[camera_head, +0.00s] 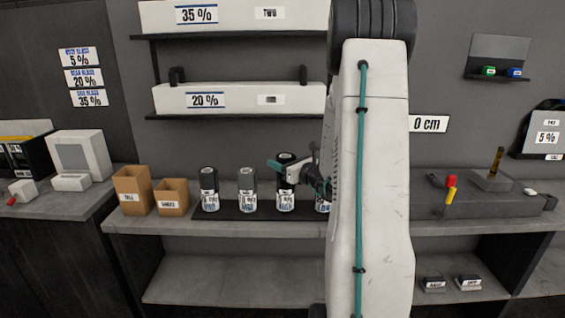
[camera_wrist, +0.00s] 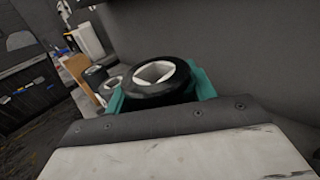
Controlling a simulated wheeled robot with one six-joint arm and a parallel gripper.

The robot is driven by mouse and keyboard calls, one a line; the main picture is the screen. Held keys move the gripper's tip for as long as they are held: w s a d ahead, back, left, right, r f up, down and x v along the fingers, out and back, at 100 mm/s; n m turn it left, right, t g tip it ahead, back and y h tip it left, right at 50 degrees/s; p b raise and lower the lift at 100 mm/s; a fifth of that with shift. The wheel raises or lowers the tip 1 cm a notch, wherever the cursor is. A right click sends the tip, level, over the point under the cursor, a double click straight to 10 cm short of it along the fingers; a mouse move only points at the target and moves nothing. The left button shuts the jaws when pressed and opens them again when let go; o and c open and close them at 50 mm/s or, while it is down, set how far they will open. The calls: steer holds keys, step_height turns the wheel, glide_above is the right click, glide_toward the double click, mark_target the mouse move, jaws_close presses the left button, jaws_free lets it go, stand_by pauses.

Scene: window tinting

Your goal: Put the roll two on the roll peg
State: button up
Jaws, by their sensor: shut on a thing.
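My gripper (camera_head: 287,167) is at the top of a dark roll with a white label (camera_head: 285,200), third from the left on the counter. In the wrist view my teal fingers (camera_wrist: 160,88) are shut around a black roll with a pale hollow core (camera_wrist: 155,73). The labels are too small to read, so I cannot tell which roll is roll two. I cannot tell whether the held roll is clear of the mat. An upright brown post on a grey block (camera_head: 497,160), at the right of the counter, looks like the roll peg.
Two more rolls (camera_head: 209,190) (camera_head: 247,190) stand left of the held one on a dark mat (camera_head: 228,214); another (camera_head: 322,204) is partly behind my arm. Cardboard boxes (camera_head: 133,190) stand further left. Shelves (camera_head: 240,113) hang above. Red and yellow-handled tools (camera_head: 450,195) lie near the post.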

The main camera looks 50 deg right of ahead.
steer(key=shift+f, duration=0.15)
steer(key=o, duration=1.6)
